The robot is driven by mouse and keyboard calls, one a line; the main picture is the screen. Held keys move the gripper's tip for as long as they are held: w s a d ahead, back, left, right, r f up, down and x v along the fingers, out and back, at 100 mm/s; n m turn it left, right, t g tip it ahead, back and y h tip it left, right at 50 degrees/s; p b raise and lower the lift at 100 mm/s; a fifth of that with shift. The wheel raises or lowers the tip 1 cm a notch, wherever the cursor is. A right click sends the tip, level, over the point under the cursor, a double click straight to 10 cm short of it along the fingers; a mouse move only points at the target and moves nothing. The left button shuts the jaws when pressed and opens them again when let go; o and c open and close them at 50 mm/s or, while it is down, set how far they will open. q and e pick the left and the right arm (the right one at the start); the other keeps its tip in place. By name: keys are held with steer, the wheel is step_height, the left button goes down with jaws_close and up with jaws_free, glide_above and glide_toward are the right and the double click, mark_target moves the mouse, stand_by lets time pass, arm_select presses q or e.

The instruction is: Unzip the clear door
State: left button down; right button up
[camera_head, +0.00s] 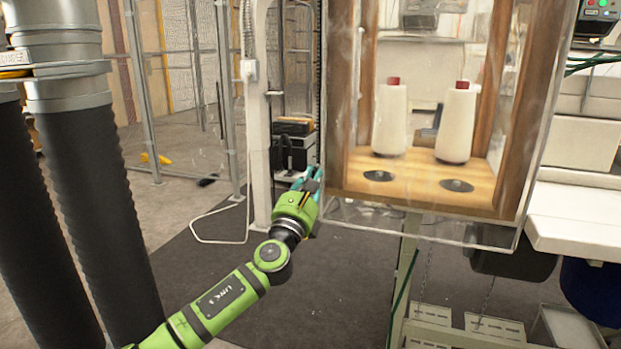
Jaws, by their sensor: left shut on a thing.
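The clear door (345,214) is a transparent panel in front of a wooden cabinet at the upper right. Through it I see two white thread cones with red tops. My left gripper (311,182) is at the panel's lower left edge, its teal fingers pointing up and away from me. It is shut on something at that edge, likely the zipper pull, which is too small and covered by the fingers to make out. My right gripper is not in view.
A white post (258,120) stands just left of the door edge. A white table (575,222) juts out at the right. Large grey pipes with black hoses (100,200) stand at the left. A dark mat (235,275) covers the floor below.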

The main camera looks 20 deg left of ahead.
arm_select(q)
steer(key=shift+d, duration=0.25)
steer(key=c, duration=1.4)
jaws_free()
steer(key=shift+o, duration=0.4)
steer(key=shift+s+r, duration=0.1)
steer(key=shift+s, duration=0.05)
steer(key=shift+a, duration=0.1)
steer(key=v, duration=1.2)
